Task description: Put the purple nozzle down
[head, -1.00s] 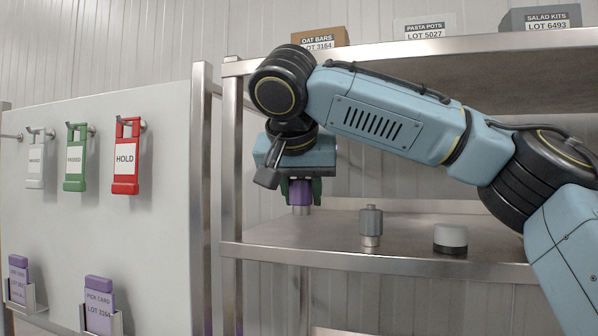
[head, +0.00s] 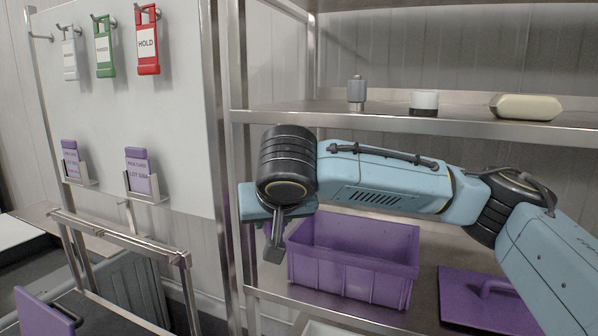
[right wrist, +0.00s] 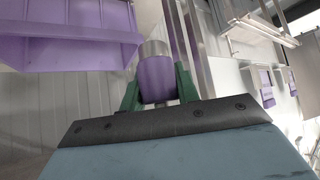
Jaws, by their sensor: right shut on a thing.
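The purple nozzle (right wrist: 157,78) has a purple body and a metal end. It shows in the right wrist view between the green fingers of my right gripper (right wrist: 158,84), which is shut on it. The nozzle appears clear of any surface in the right wrist view. My left gripper is not in view.
An open purple bin (head: 352,282) stands on the lower shelf, with a purple lid (head: 480,300) to its right. A grey nozzle (head: 356,93), a white-topped jar (head: 424,103) and a cream block (head: 526,107) stand on the shelf above. A board with hanging tags (head: 150,110) is at left.

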